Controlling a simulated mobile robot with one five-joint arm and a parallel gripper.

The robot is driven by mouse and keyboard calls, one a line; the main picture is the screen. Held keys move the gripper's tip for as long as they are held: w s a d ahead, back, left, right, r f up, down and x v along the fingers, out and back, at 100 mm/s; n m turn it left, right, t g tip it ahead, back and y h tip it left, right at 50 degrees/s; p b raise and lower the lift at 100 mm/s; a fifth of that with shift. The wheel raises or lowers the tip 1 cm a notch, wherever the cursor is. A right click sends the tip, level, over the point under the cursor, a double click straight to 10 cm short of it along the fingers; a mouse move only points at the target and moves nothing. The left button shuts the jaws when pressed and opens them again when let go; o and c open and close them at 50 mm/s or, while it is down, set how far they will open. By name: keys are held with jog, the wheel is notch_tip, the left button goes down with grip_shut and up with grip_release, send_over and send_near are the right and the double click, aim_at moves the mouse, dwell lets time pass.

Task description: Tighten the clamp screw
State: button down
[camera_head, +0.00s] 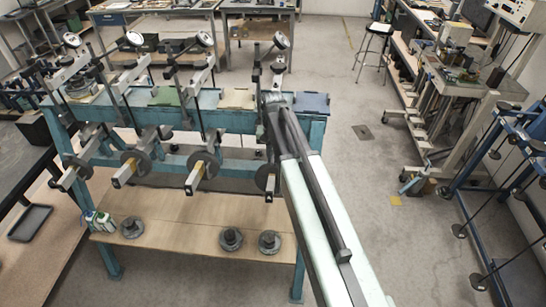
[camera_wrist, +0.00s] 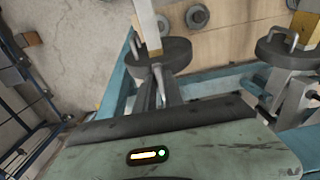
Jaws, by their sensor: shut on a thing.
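In the wrist view a dark round weight (camera_wrist: 178,56) sits on a light lever bar (camera_wrist: 148,22) with a yellow part. A thin pale metal pin, which looks like the clamp screw (camera_wrist: 159,76), sticks out of the weight toward me. My gripper (camera_wrist: 164,92) is shut on this pin, with its dark fingers close around it; the exact contact is partly hidden. A second short pale rod (camera_wrist: 135,48) shows at the weight's left side. In the head view the same weight (camera_head: 266,177) is partly behind my arm, and the fingertips are hidden there.
A teal lever frame (camera_head: 315,145) carries several similar levers and weights; a neighbouring weight (camera_wrist: 285,54) is close on the right in the wrist view. Loose weights (camera_head: 231,239) lie on the wooden lower shelf (camera_head: 180,212).

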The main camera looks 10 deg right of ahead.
jog(key=shift+m, duration=0.3)
jog(key=m, duration=0.3)
jog(key=shift+a+m+h, duration=0.15)
jog(key=shift+m+h, duration=0.15)
jog(key=shift+h, duration=0.1)
jog(key=m+g, duration=0.1)
jog(key=m, duration=0.3)
jog(key=shift+w+m+h, duration=0.15)
jog(key=shift+m+h, duration=0.15)
jog(key=m+g, duration=0.1)
jog(key=m, duration=0.3)
jog(key=shift+w+b, duration=0.1)
jog(key=shift+b, duration=0.3)
jog(key=shift+m+g, duration=0.5)
jog(key=shift+m, duration=1.9)
jog(key=c, duration=1.4)
grip_release()
jog(key=shift+c, duration=0.2)
